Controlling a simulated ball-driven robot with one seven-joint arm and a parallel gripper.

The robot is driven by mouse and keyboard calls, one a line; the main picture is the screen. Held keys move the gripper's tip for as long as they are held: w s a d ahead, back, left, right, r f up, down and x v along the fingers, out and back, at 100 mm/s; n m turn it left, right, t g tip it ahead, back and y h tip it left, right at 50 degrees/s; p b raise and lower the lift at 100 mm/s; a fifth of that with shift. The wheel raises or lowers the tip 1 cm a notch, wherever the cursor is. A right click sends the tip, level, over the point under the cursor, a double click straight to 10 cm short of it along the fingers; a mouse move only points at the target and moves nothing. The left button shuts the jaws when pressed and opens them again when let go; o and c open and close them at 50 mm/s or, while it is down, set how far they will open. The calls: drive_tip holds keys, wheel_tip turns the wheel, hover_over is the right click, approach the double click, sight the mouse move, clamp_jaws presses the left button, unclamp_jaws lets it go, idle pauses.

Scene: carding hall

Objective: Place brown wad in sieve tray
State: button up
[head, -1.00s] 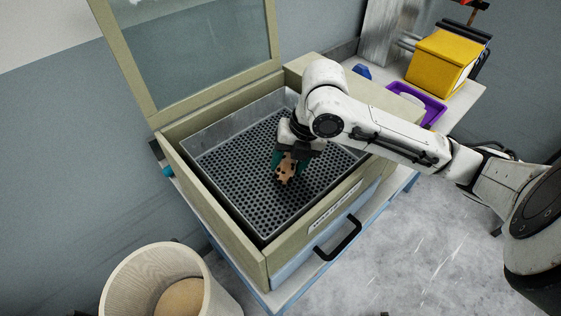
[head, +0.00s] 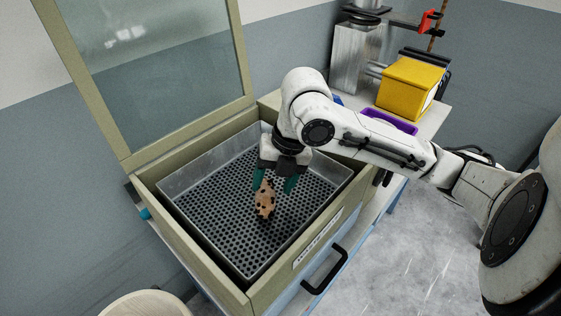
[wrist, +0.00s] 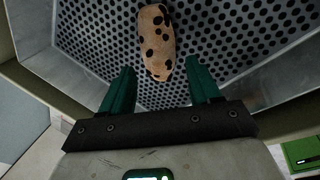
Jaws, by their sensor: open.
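The brown wad (head: 265,199), tan with dark spots, lies on the perforated floor of the metal sieve tray (head: 205,232). In the wrist view the wad (wrist: 156,42) lies on the holed floor of the sieve tray (wrist: 95,30), just beyond the fingertips. My gripper (head: 273,185) has two green fingers and is above the tray, beside the wad. In the wrist view my gripper (wrist: 160,78) is open, its fingers apart with nothing between them. The wad appears clear of both fingers.
The tray sits in a beige wooden box (head: 163,220) with a raised glass lid (head: 150,60) at the back. A black handle (head: 325,270) is on the front. A yellow box (head: 410,88) and a purple tray (head: 390,122) stand to the right. A pale bin (head: 145,305) is below left.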

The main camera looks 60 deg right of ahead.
drive_tip(key=v, duration=0.7)
drive_tip(key=shift+r, duration=0.1)
idle(0.4)
